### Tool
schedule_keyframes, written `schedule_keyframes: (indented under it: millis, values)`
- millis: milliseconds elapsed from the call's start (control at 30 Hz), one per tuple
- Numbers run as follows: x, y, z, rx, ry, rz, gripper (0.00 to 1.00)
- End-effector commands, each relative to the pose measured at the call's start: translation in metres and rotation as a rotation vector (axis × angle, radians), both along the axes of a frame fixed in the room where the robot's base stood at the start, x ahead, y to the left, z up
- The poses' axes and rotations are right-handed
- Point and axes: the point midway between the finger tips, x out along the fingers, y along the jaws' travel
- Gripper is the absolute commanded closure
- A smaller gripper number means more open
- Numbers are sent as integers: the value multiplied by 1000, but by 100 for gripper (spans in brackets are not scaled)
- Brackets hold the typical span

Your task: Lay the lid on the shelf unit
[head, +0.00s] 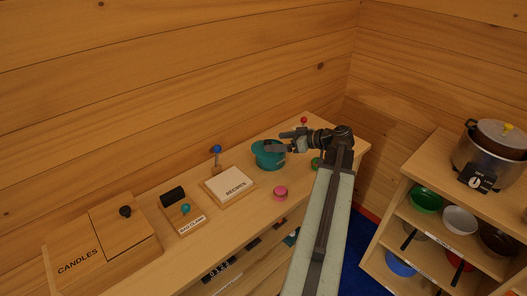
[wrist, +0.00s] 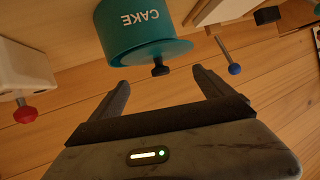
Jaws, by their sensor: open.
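The teal tin marked CAKE (head: 265,160) stands on the long wooden unit (head: 320,140) against the wall. In the wrist view the tin (wrist: 130,28) shows upside down, with a wider teal lid (wrist: 150,52) and a dark knob (wrist: 160,70) on it. My gripper (head: 279,142) is open at the top of the tin. In the wrist view its fingers (wrist: 160,82) stand on either side of the knob, apart from it. A shelf unit (head: 405,212) with several bowls stands on the right.
A CANDLES box (head: 75,262) with a knobbed lid, a BAKE CLAN board (head: 190,226), a RECIPES block (head: 228,186) and a pink round item (head: 280,193) share the long unit. A cooker pot (head: 490,160) stands on the right shelf unit, whose top is clear towards the left.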

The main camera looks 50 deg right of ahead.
Motion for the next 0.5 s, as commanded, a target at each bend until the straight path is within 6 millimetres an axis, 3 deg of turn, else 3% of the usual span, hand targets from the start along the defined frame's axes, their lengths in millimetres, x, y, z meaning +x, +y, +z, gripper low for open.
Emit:
schedule_keyframes:
  millis: [200, 367, 500]
  values:
    - [22, 7, -10, 1, 0, 2, 9]
    - [27, 8, -12, 0, 0, 1, 9]
    - [45, 15, -22, 0, 0, 5, 9]
